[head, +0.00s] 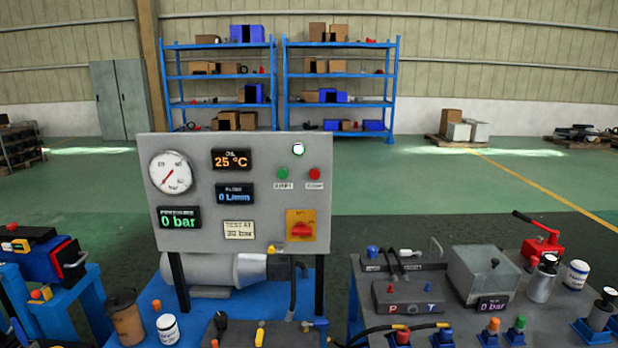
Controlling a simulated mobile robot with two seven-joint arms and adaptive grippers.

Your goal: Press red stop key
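The red stop key (314,174) is a small round red button on the upright grey control panel (190,240). It sits at the panel's upper right, above a small label too blurred to read with certainty. Neither of my grippers shows in the head view, and nothing covers the red key.
A grey bench (540,318) with fittings is at right. Space before the panel's face is clear.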

